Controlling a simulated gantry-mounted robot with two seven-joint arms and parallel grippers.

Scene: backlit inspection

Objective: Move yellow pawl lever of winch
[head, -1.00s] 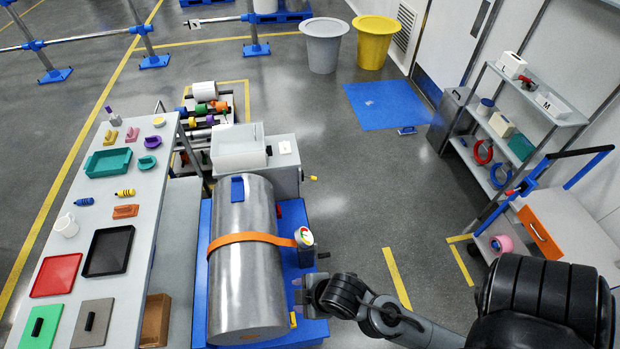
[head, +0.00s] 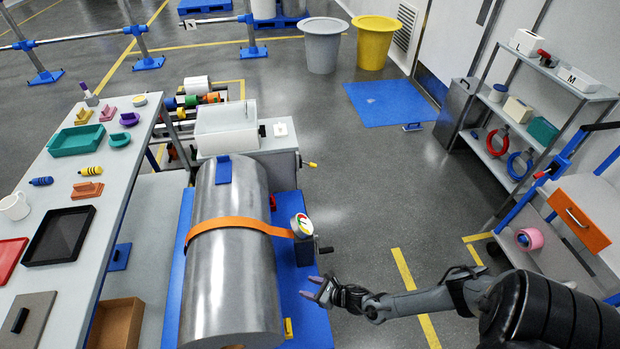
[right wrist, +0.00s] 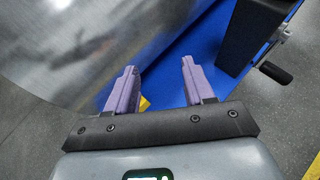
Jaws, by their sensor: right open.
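My right gripper (head: 312,288) is open and empty, its lavender fingers pointing left over the right edge of the blue base (head: 312,322). A small yellow piece (head: 288,328), possibly the pawl lever, sits on the base beside the steel drum (head: 232,285). In the right wrist view a yellow piece (right wrist: 145,103) shows beyond the left finger, partly hidden by it. The winch appears to be the unit with a dark crank handle (head: 325,250); its crank (right wrist: 275,72) is right of my fingers (right wrist: 160,92) in the wrist view. My left gripper is out of view.
An orange strap (head: 240,223) crosses the drum; a round gauge (head: 302,225) stands beside it. A grey table (head: 100,225) with trays and small parts is at left. Shelves (head: 520,130) stand at right. Open floor (head: 360,210) lies between.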

